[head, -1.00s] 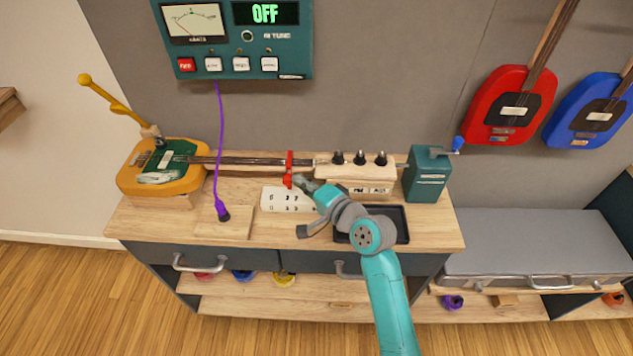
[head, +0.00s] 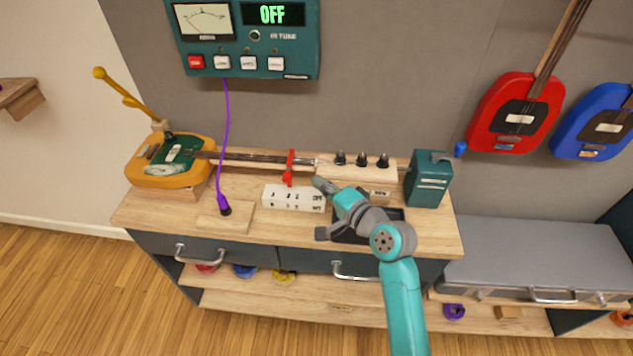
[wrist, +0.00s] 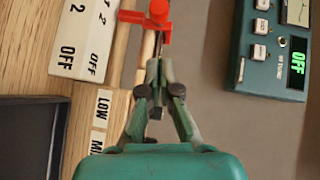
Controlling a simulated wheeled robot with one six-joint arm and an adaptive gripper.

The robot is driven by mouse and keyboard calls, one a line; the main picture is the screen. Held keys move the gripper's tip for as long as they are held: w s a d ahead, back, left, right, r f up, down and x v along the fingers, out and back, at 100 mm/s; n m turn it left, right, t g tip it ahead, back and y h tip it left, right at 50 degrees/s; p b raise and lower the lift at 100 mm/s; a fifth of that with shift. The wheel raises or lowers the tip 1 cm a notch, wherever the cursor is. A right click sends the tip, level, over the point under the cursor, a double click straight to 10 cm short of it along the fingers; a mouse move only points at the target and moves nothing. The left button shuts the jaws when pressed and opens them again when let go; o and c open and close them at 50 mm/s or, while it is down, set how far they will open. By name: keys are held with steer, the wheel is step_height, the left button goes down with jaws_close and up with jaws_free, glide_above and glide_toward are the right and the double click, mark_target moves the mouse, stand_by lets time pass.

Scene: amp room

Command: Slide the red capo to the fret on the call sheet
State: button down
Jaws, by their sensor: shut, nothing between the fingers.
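The red capo (head: 289,168) sits across the long thin neck (head: 250,157) of the yellow guitar (head: 170,160), near the neck's right end. It also shows at the top of the wrist view (wrist: 157,14). My gripper (head: 318,184) is shut and empty, a little right of the capo in the head view. In the wrist view, my gripper's fingertips (wrist: 159,64) are together just below the capo, apart from its main body. A white block (head: 294,198) printed with numbers and "OFF" stands in front of the neck. I cannot tell whether it is the call sheet.
A teal panel (head: 245,40) reading "OFF" hangs above. A purple cable (head: 225,130) drops to a wooden block (head: 238,222). A headstock with dark pegs (head: 362,160) and a teal box (head: 428,180) stand right. A black tray (head: 395,216) lies under my arm.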

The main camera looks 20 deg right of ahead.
steer(key=v, duration=0.8)
steer(key=shift+d, duration=0.15)
steer(key=shift+s, duration=0.1)
steer(key=s+f+n+h, duration=0.1)
steer(key=s+f+h, duration=0.2)
steer(key=s+f, duration=0.5)
steer(key=s+f+n+h, duration=0.2)
steer(key=s+f+h, duration=0.15)
steer(key=s, duration=0.95)
steer(key=s+r+n, duration=0.2)
steer(key=s+n, duration=0.2)
steer(key=s, duration=0.5)
steer(key=s+r+n, duration=0.3)
steer(key=s+n, duration=0.1)
steer(key=s, duration=0.6)
steer(key=shift+s+n, duration=0.3)
steer(key=shift+d, duration=0.1)
